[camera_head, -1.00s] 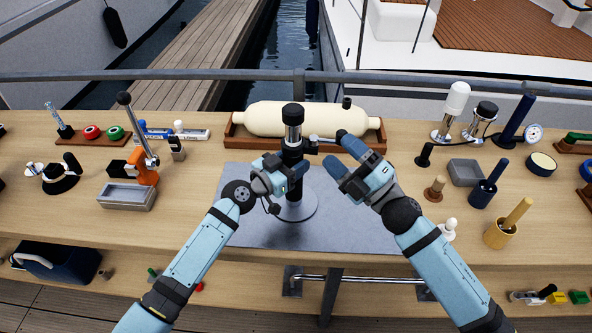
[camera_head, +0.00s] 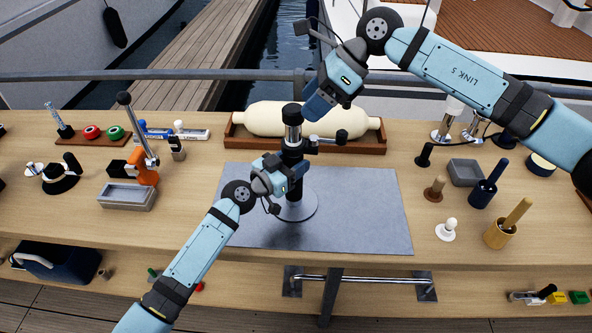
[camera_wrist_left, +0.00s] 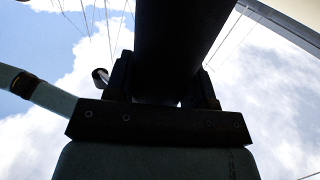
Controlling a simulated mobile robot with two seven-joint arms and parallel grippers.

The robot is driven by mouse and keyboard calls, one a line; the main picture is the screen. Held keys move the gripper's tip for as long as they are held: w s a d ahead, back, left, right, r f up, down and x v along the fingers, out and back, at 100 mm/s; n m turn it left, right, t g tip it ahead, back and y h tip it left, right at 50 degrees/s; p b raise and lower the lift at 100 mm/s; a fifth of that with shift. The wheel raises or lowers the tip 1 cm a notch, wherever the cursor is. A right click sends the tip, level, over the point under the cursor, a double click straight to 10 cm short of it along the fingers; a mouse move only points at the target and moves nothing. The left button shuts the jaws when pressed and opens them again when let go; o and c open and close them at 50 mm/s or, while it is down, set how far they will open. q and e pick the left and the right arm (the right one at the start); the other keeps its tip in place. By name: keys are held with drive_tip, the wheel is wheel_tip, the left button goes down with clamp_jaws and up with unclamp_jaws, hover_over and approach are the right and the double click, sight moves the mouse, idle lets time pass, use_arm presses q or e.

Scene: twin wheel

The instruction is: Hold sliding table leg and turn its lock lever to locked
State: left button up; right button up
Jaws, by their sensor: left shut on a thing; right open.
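The sliding table leg (camera_head: 292,133) stands upright on a round metal base (camera_head: 297,208), with a black cap and a chrome section near the top. My left gripper (camera_head: 291,178) is shut on the leg's dark lower tube. In the left wrist view the dark tube (camera_wrist_left: 185,45) fills the space between the fingers. The lock lever (camera_head: 326,139) sticks out to the right from the collar and ends in a dark knob. My right gripper (camera_head: 314,112) is open, above and behind the lever, pointing down to the left, apart from it as far as I can tell.
A grey mat (camera_head: 370,225) lies under the base. A cream cylinder in a wooden tray (camera_head: 375,149) is close behind the leg. The mat's right part is free.

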sight(343, 131)
drive_tip(key=w+d+h, duration=0.1)
drive_tip(key=h, duration=0.1)
drive_tip(key=w+d+f+t+h, duration=0.1)
drive_tip(key=d+h, duration=0.1)
drive_tip(key=w+d+h, duration=0.1)
drive_tip(key=d+h, duration=0.1)
drive_tip(key=shift+d+f+h, duration=0.25)
drive_tip(key=shift+f+h, duration=0.05)
drive_tip(key=shift+h, duration=0.1)
drive_tip(key=shift+w+d+f+t+h, duration=0.15)
drive_tip(key=shift+d+t+h, duration=0.15)
drive_tip(key=shift+d+h, duration=0.2)
drive_tip(key=shift+f, duration=3.45)
drive_tip(key=shift+c, duration=0.5)
drive_tip(key=c, duration=0.8)
drive_tip(key=shift+o, duration=0.2)
